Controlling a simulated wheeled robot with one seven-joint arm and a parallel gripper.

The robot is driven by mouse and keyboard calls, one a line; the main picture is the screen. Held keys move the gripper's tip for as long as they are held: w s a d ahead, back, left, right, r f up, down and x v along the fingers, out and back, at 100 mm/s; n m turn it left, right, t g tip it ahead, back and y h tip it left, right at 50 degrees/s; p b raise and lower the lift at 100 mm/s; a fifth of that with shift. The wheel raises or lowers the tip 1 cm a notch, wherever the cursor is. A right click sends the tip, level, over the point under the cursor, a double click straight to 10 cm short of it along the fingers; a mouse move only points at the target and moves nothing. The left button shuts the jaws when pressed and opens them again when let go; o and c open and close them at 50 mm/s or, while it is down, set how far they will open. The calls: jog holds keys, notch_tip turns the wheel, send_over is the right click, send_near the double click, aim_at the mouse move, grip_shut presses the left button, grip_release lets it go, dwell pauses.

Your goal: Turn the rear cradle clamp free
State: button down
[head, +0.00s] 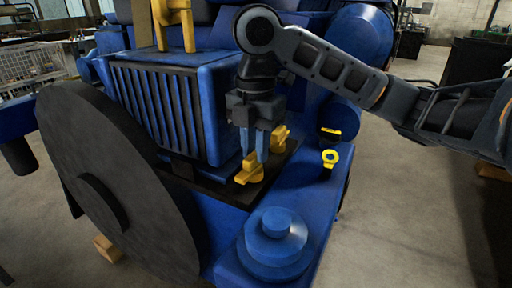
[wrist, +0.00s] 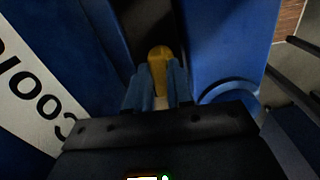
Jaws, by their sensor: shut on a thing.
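Two yellow clamps sit at the right edge of the dark plate under the blue ribbed housing in the head view. My gripper (head: 256,158) points straight down onto the nearer yellow clamp (head: 247,173), with its blue fingers shut on it. In the wrist view a yellow piece (wrist: 159,58) shows between the two blue fingers (wrist: 159,84). The pictures do not tell clearly which clamp is the rear one.
A large dark disc (head: 110,190) stands at the left. The blue ribbed housing (head: 165,105) rises beside my gripper. A yellow ring (head: 330,158) and a blue stepped cylinder (head: 275,243) are at the right and front. Open floor lies to the right.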

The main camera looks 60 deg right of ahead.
aim_at(255, 153)
jog(key=shift+n, duration=0.4)
jog(key=c, duration=1)
grip_release()
jog(key=shift+r, duration=0.1)
notch_tip(255, 153, up, 8)
jog(key=shift+f, duration=0.2)
